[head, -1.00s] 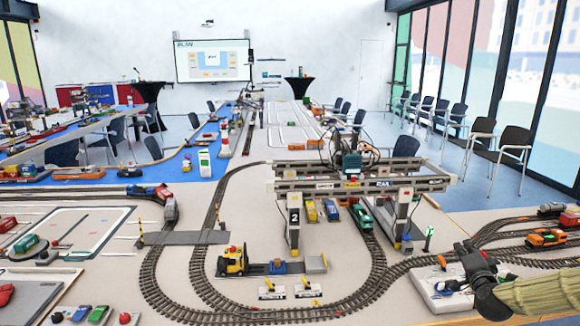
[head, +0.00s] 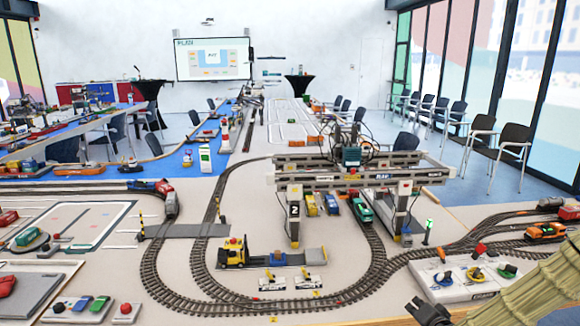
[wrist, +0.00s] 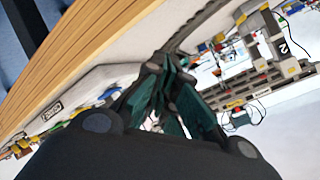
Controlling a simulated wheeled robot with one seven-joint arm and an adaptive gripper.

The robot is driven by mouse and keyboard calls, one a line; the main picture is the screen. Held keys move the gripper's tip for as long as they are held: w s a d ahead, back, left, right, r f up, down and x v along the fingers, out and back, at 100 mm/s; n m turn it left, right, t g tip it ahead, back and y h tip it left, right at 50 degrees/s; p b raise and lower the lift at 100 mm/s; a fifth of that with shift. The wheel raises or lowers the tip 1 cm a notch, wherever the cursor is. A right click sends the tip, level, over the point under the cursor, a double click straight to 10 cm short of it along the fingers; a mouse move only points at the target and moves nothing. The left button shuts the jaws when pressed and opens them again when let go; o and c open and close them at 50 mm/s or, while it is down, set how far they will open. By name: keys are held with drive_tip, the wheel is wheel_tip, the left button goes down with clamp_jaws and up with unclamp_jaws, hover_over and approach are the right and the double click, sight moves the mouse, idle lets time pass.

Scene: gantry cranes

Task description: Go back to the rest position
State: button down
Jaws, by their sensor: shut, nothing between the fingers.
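My gripper (head: 430,311) is at the lower right of the head view, in front of the table's near edge and partly cut off by the picture's bottom. In the wrist view its dark green fingers (wrist: 165,105) are together with nothing between them. The white control panel (head: 465,278) with yellow, blue and green knobs lies on the table beyond my gripper, apart from it. The gantry crane (head: 350,172), marked 2, stands over the tracks further back.
The wooden table edge (wrist: 75,55) runs close to my gripper in the wrist view. Model tracks (head: 375,262), a yellow forklift (head: 232,254) and an orange locomotive (head: 545,231) stand on the table. A small panel with a red button (head: 125,308) lies at the front left.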

drive_tip(key=s+a+f+n+g+y+b, duration=0.1)
drive_tip(key=s+a+f+n+g, duration=0.2)
drive_tip(key=s+a+f, duration=0.5)
drive_tip(key=s+a+f+n+g+b, duration=0.2)
drive_tip(key=s+a+f+g, duration=0.15)
drive_tip(key=s+f, duration=0.75)
drive_tip(key=s+a+f+n+g+b, duration=0.1)
drive_tip(key=s+f+n+g, duration=0.1)
drive_tip(key=s, duration=1)
drive_tip(key=s+a+f+n+g+h+b, duration=0.1)
drive_tip(key=s+f+g, duration=0.3)
drive_tip(key=s, duration=0.9)
wheel_tip(320, 180, down, 3)
drive_tip(key=shift+s+a+r+n, duration=0.15)
drive_tip(key=shift+s+a+n, duration=0.05)
drive_tip(key=shift+a+n, duration=0.45)
